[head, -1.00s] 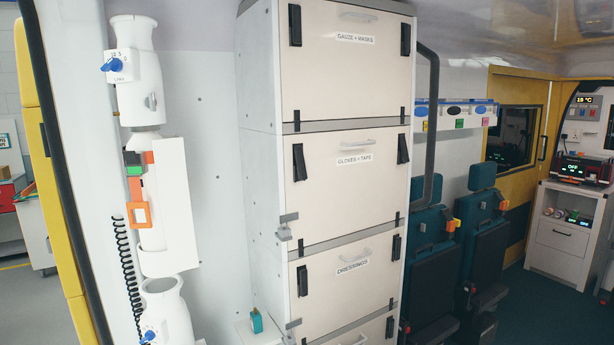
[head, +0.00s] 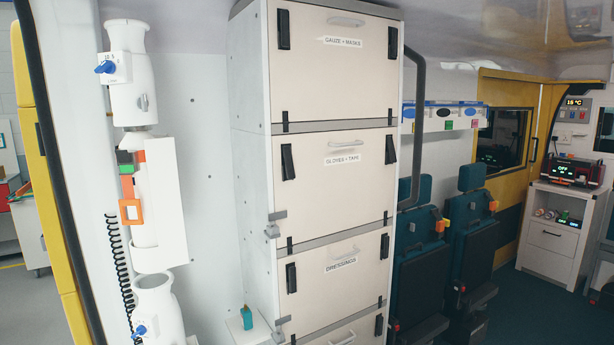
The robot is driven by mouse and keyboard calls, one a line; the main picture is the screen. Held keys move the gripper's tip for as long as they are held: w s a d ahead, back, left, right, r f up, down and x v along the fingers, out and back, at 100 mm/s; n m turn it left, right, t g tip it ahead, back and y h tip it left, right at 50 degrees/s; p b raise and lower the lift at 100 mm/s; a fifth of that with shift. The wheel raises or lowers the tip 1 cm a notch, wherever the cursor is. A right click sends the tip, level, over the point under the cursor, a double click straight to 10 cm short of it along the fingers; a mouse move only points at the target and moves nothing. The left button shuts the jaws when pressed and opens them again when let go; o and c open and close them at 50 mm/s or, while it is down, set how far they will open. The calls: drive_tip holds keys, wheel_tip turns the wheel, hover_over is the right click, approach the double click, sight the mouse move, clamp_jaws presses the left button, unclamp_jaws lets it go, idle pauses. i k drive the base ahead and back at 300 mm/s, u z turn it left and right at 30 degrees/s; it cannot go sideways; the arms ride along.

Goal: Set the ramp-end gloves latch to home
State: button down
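The gloves + tape door (head: 335,205) is the second panel down on the tall white cabinet and looks shut. Its left black latch (head: 287,162), on the side toward the yellow-edged opening, leans a little, top to the left. The latches on the gauze + masks door (head: 330,85) above and the dressings door (head: 335,285) below stand about upright. My gripper is in neither frame.
Grey catches (head: 275,224) jut from the cabinet's left edge. White cylinder-like equipment (head: 155,200) with blue knobs stands at left. A small teal bottle (head: 247,318) sits on a low ledge. Folded teal seats (head: 420,245) are right of the cabinet, past a dark rail (head: 417,120).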

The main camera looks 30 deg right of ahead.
sight(290, 169)
drive_tip(key=i, duration=1)
drive_tip(key=u, duration=0.05)
